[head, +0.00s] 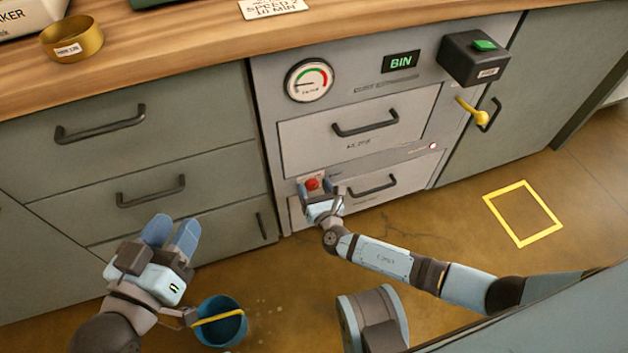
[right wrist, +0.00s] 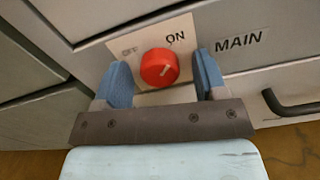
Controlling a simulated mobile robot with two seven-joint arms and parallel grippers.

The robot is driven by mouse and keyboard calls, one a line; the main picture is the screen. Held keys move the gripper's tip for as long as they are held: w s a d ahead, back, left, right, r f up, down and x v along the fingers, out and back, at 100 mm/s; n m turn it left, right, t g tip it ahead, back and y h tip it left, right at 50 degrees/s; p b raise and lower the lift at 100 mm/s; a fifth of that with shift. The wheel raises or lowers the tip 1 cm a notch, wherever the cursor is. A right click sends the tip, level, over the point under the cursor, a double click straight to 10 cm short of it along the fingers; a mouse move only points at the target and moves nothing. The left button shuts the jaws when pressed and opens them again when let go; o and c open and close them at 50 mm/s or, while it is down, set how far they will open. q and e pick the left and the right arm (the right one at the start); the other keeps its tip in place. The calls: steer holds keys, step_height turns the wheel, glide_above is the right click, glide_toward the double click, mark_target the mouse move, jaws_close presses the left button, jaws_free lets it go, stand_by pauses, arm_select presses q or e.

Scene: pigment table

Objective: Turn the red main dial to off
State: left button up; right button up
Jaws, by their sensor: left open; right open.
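The red main dial (right wrist: 160,68) sits on a pale plate marked OFF at upper left and ON at upper right, beside the word MAIN. My left gripper (head: 172,235) is open and empty in front of the left drawers.
A blue bucket (head: 221,322) with a yellow handle stands on the floor by my left gripper. A yellow lever (head: 472,110), a black box with a green button (head: 484,45) and a gauge (head: 309,80) are on the cabinet. A yellow square outline (head: 487,197) marks clear floor.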

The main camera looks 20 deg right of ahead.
steer(key=shift+s, duration=0.1)
steer(key=c, duration=0.9)
steer(key=shift+c, duration=0.2)
